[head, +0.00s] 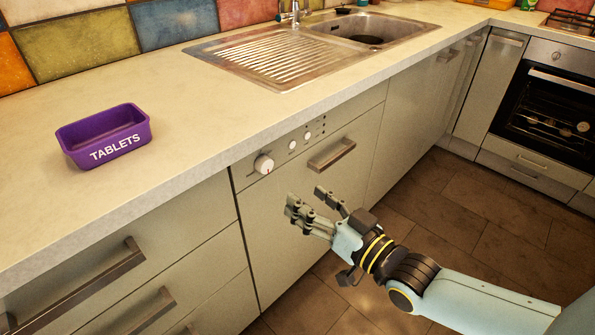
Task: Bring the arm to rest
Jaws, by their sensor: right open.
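My right arm comes in from the lower right in the head view. Its gripper (308,203) is open and empty. It hangs in front of the pale dishwasher front (290,235), below the counter edge. I cannot tell how far its fingertips are from that front. My left gripper does not show.
A purple box marked TABLETS (103,137) stands on the counter (190,120) at left and looks empty. A steel sink (365,32) is set in the counter. A dishwasher handle (331,154) and drawer handles (85,290) stick out. An oven (550,105) stands far right.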

